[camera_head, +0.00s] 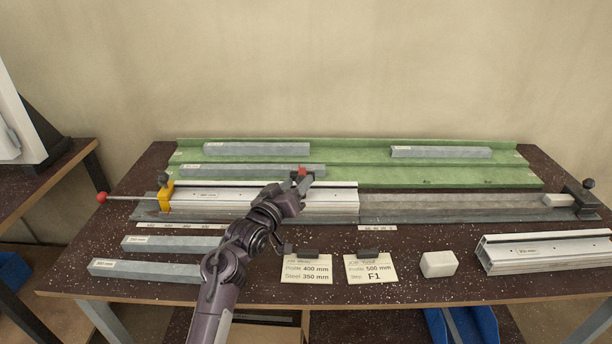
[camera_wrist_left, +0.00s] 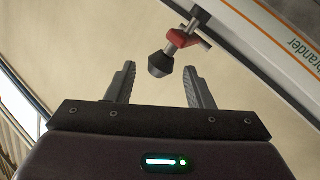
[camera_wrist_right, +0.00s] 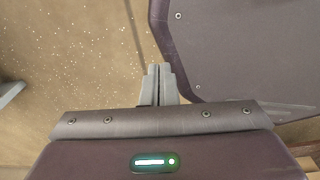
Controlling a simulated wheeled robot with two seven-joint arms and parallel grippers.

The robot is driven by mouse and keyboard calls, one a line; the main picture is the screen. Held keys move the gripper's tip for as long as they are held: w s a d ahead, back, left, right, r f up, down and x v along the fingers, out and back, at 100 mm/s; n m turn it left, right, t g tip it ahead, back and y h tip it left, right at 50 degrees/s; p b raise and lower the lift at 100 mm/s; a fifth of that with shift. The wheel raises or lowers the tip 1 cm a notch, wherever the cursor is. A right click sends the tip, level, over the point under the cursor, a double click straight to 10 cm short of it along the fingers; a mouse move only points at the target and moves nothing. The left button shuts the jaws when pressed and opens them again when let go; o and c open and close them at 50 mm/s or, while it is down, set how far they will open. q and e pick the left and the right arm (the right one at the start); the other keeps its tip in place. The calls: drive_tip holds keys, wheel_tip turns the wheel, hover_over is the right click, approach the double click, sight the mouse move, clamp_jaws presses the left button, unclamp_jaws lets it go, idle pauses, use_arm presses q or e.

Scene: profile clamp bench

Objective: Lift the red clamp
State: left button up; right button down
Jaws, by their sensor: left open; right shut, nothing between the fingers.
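The red clamp (camera_head: 302,171) shows as a small red piece at my left gripper's tip, near the back edge of the silver profile (camera_head: 335,197). The left wrist view shows its red body (camera_wrist_left: 183,38), a metal rod and a black rubber tip. My left gripper (camera_head: 303,182) is open. In its wrist view the black tip appears between the two fingertips (camera_wrist_left: 160,68), with space on both sides; how deep it lies is unclear. The gripper hides part of the clamp in the head view. My right gripper (camera_wrist_right: 158,68) is shut and empty, outside the head view.
A green rack (camera_head: 350,150) with grey bars stands behind. A yellow block (camera_head: 165,197) with a red-knobbed rod is at left, a black end stop (camera_head: 585,197) at right. Cards (camera_head: 370,268), a white block (camera_head: 438,263) and another profile (camera_head: 545,251) lie in front.

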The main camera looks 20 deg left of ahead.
use_arm(q)
drive_tip(key=w, duration=0.3)
drive_tip(key=shift+d+f, duration=0.1)
drive_tip(key=shift+d, duration=0.25)
drive_tip(key=shift+w+d, duration=0.15)
drive_tip(key=shift+w, duration=0.7)
drive_tip(key=shift+c, duration=0.2)
drive_tip(key=c, duration=0.5)
clamp_jaws()
use_arm(e)
drive_tip(key=shift+w+a+r, duration=0.2)
drive_tip(key=shift+w+a, duration=0.05)
drive_tip(key=shift+w, duration=0.15)
